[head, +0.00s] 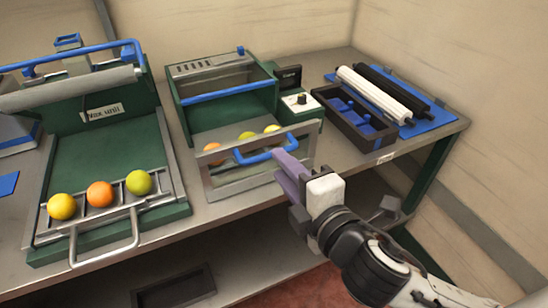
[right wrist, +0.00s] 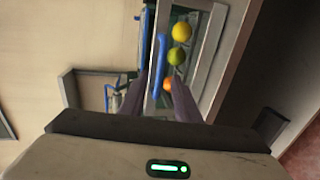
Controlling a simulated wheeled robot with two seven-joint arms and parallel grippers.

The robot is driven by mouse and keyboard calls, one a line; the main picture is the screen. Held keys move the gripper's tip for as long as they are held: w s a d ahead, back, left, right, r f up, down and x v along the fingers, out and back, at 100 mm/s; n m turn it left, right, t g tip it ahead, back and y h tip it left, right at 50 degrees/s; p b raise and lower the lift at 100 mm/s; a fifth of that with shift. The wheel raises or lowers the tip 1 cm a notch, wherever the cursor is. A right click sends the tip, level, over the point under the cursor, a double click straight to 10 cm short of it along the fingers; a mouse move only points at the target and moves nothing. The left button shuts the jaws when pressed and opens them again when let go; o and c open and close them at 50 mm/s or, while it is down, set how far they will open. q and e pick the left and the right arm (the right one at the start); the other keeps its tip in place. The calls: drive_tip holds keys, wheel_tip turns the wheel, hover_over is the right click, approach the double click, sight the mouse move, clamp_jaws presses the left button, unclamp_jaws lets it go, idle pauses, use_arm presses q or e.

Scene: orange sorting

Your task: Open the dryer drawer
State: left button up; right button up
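The dryer (head: 180,112) is the green box in the middle of the bench, with a blue bar across its top. Its drawer front (head: 225,186) is a grey-framed panel with a blue handle (head: 262,157). Orange, yellow and green fruits show just behind the panel's top edge. I cannot tell how far out the drawer is. My right gripper (head: 283,160) is at the handle's right end, its purple fingers apart. My left gripper is out of view.
A green wax unit (head: 90,112) stands to the left, with a looped metal handle and several fruits on its front rack. A control box (head: 301,105) and a dark tray (head: 345,120) sit right of the dryer. Rollers lie on a blue mat (head: 437,120).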

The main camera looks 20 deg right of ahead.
drive_tip(key=p+v, duration=0.2)
drive_tip(key=v, duration=0.2)
idle(0.5)
drive_tip(key=s+f+m+g, duration=0.2)
drive_tip(key=s+f+m, duration=0.2)
drive_tip(key=f, duration=0.6)
drive_tip(key=s+f+m+g, duration=0.2)
drive_tip(key=s+f+m, duration=0.2)
drive_tip(key=f+m, duration=0.3)
drive_tip(key=s+d+f+m+g, duration=0.1)
drive_tip(key=s+f+m+g, duration=0.2)
drive_tip(key=f, duration=1.2)
drive_tip(key=s+m, duration=0.1)
drive_tip(key=m, duration=0.2)
drive_tip(key=shift+s+f+y, duration=0.2)
drive_tip(key=shift+y, duration=0.2)
